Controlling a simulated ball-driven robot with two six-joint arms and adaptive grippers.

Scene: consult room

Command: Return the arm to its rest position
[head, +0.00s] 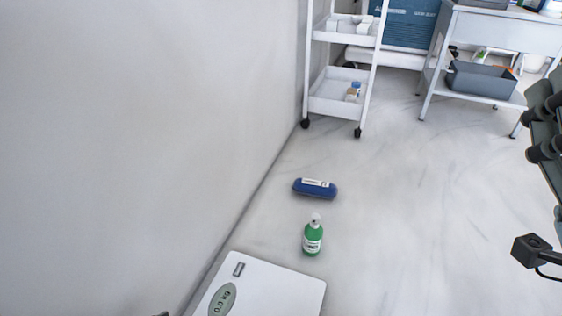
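No gripper fingers show in the head view. At the right edge there is a dark jointed structure with rounded cylinders, and below it a black box with a cable; these look like parts of my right arm, but I cannot be sure. A tiny dark tip shows at the bottom edge on the left, too small to identify. Neither gripper can be seen holding anything.
A white scale (275,290) lies by the wall. A green bottle (312,240) stands beyond it, and a blue case (315,188) lies farther back. A white wheeled cart (325,104) and a table (500,28) with a grey bin (481,80) stand behind. The floor's right-centre is clear.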

